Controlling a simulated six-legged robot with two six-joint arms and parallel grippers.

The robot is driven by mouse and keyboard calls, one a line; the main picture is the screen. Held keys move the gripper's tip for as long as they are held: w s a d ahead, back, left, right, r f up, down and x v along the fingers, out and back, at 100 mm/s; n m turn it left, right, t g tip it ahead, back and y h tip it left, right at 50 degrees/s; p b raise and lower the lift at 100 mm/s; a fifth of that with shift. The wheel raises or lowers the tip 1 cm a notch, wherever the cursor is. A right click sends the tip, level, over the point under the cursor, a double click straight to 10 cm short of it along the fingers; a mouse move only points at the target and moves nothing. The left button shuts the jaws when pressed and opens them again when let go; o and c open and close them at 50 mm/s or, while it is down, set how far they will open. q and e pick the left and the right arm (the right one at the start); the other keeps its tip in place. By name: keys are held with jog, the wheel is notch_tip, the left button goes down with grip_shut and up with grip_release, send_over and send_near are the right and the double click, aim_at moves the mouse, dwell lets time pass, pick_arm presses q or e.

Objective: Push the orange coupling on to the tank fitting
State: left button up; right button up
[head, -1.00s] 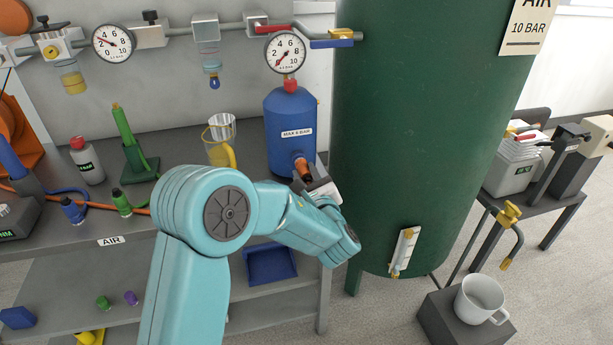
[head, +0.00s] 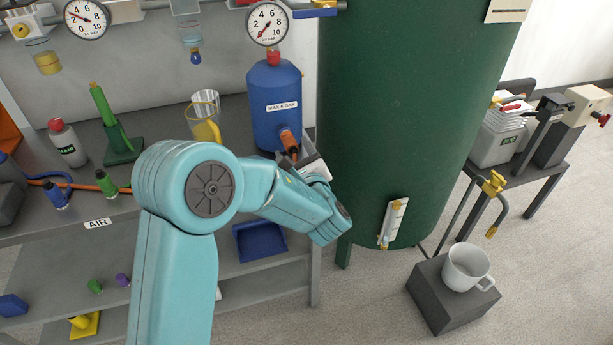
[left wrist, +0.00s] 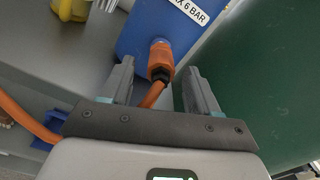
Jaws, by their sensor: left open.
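The blue tank (head: 275,103), labelled MAX 6 BAR, stands at the bench's right end. The orange coupling (head: 289,140) is low on the tank's front; in the left wrist view the coupling (left wrist: 161,55) points at the blue wall, with a dark collar and an orange hose below it. The tank fitting is hidden behind it, so I cannot tell how fully the coupling is seated. My left gripper (head: 310,160) is at the coupling, partly hidden by my wrist. In the left wrist view its jaws (left wrist: 158,70) are open, one on each side of the coupling, with gaps.
The big green tank (head: 400,110) stands close on the right. A yellow-based jug (head: 204,120), a green stand (head: 122,148) and a red-capped bottle (head: 67,143) are on the bench. Gauges and pipework hang above. A mug (head: 466,267) sits on a dark block (head: 435,300).

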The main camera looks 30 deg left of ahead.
pick_arm(q)
jog(key=v, duration=1.4)
jog(key=shift+b, duration=0.4)
jog(key=shift+s+d, duration=0.1)
